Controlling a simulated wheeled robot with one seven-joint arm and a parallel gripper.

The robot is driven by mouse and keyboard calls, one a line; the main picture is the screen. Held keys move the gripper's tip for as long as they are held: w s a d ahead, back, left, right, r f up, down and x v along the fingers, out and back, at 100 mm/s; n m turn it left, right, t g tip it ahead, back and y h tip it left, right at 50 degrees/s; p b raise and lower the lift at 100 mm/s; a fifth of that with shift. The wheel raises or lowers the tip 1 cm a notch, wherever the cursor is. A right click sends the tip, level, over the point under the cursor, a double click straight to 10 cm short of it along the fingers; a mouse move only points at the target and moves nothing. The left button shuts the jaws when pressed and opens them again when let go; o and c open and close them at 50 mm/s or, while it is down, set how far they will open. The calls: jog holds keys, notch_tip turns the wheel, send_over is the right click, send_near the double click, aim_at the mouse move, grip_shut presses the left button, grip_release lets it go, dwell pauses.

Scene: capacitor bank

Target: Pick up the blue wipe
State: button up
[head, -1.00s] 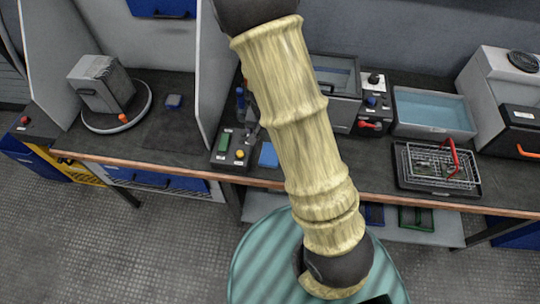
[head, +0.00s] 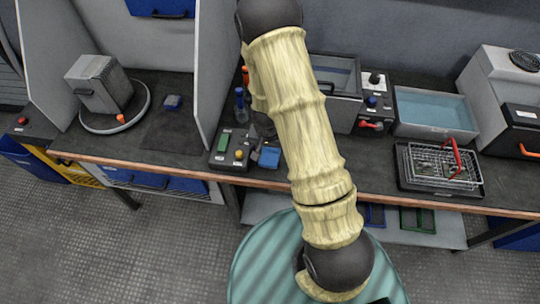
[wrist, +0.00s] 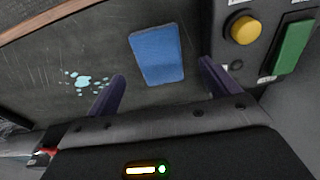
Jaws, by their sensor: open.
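The blue wipe (head: 269,158) lies flat on the dark bench near its front edge, just right of a small control box. In the wrist view the wipe (wrist: 157,53) lies ahead of my gripper (wrist: 161,70), between the lines of its two dark fingers. The gripper is open and holds nothing. In the head view my gripper (head: 260,146) is partly hidden by my arm and shows next to the wipe. I cannot tell its exact height above the bench.
The control box (head: 231,149) with a yellow knob and green button is close beside the right finger in the wrist view. Pale cyan spots (wrist: 82,82) mark the bench on the left. A blue bottle (head: 240,105) stands behind the box. A wire basket (head: 440,165) is farther right.

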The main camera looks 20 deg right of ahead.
aim_at(270, 154)
jog(key=f, duration=0.3)
jog(key=w+f, duration=0.1)
jog(key=f, duration=0.1)
jog(key=shift+d, duration=0.35)
jog(key=c, duration=1.1)
